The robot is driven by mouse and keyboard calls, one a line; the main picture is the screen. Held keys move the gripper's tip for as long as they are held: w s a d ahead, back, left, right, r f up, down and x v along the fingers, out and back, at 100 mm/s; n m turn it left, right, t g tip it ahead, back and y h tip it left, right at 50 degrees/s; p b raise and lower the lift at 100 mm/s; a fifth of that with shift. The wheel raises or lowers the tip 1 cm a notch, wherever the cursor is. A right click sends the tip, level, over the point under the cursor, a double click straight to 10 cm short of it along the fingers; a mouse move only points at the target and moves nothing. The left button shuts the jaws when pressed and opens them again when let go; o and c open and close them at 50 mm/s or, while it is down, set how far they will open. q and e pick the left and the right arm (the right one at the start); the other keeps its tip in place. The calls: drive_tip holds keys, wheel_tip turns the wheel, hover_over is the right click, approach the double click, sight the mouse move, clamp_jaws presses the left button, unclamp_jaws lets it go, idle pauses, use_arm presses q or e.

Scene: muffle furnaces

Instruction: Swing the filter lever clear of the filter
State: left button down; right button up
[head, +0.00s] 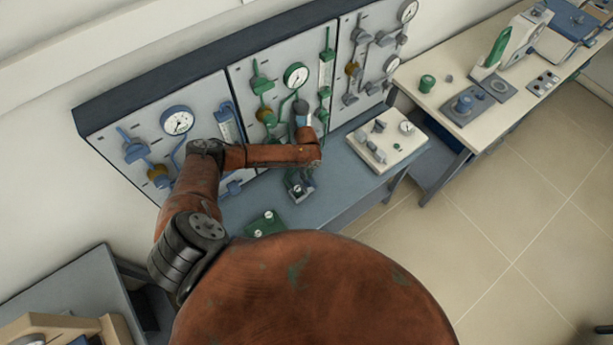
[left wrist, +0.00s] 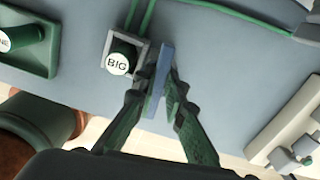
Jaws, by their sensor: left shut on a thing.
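My left gripper (head: 299,190) reaches down to the bench below the middle panel. In the left wrist view its two dark fingers (left wrist: 162,92) are closed on a flat blue-grey bar, the filter lever (left wrist: 167,58). The lever stands just right of a square grey holder (left wrist: 109,41). In the holder sits a green cylinder with a white top marked BIG (left wrist: 119,63), which looks like the filter. The lever is beside this cylinder, not across its top. The lever's lower end is partly hidden by the fingers. My right gripper is out of view.
A green tray (head: 264,224) with white-topped cylinders lies front left on the blue-grey bench (head: 345,190). A pale console (head: 387,140) stands to the right. Gauge panels (head: 250,75) rise behind. Green lines (left wrist: 141,14) run from the holder. Bare bench lies right of the fingers.

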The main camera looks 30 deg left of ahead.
use_arm(q)
drive_tip(key=shift+m, duration=0.9)
drive_tip(key=c, duration=2)
unclamp_jaws()
drive_tip(key=shift+r, duration=0.1)
wheel_tip(320, 180, up, 12)
drive_tip(key=shift+f, duration=0.1)
